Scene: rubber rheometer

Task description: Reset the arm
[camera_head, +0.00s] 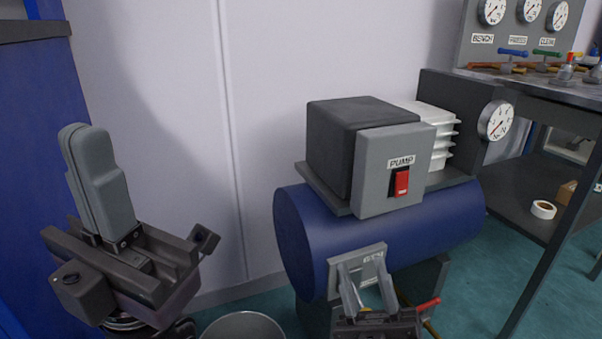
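My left gripper (84,135) is at the left, in front of the pale wall. Its two thick grey fingers point up and lie against each other, with nothing visible between them. My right gripper (362,264) is at the bottom, in front of the blue tank. Its two slim fingers point up and stand apart, with no object held between them. A small light plate on the tank shows behind these fingers, and I cannot tell whether they touch it. Most of both arms is out of view.
A grey pump box (391,172) with a red switch (401,183) sits on the blue tank (306,241). A red-tipped lever (428,304) is beside my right gripper. A grey round container (243,327) stands below. A bench (535,86) with valves and gauges is at the right.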

